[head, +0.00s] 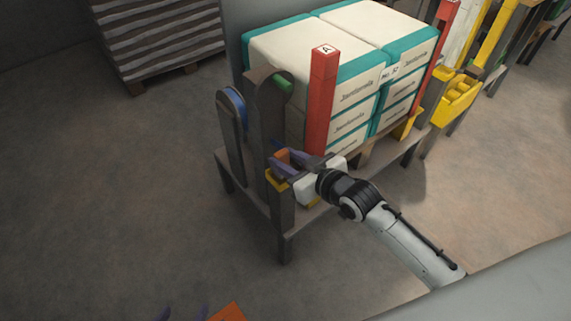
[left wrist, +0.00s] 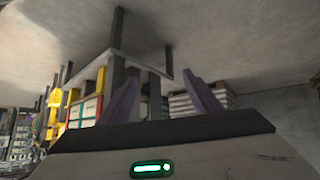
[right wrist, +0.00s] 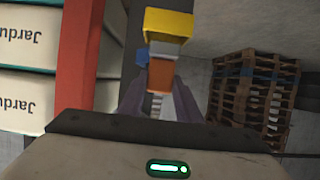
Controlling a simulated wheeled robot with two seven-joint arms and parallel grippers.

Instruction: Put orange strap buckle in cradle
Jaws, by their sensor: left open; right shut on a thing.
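The orange strap buckle (head: 283,155) is between the purple fingers of my right gripper (head: 291,162), beside the dark post at the pallet stand's near corner. In the right wrist view the buckle (right wrist: 160,76) shows between the fingertips of the shut gripper (right wrist: 158,100). A yellow bracket, which looks like the cradle (head: 276,180), is on the post just below the buckle. My left gripper (head: 184,314) is at the bottom edge of the head view. Its fingers (left wrist: 165,98) are open and empty.
Teal and white sacks (head: 350,85) are stacked on the stand behind a red post (head: 322,95). A dark post with a blue reel (head: 233,110) stands left of the buckle. An orange piece (head: 228,313) shows at the bottom edge.

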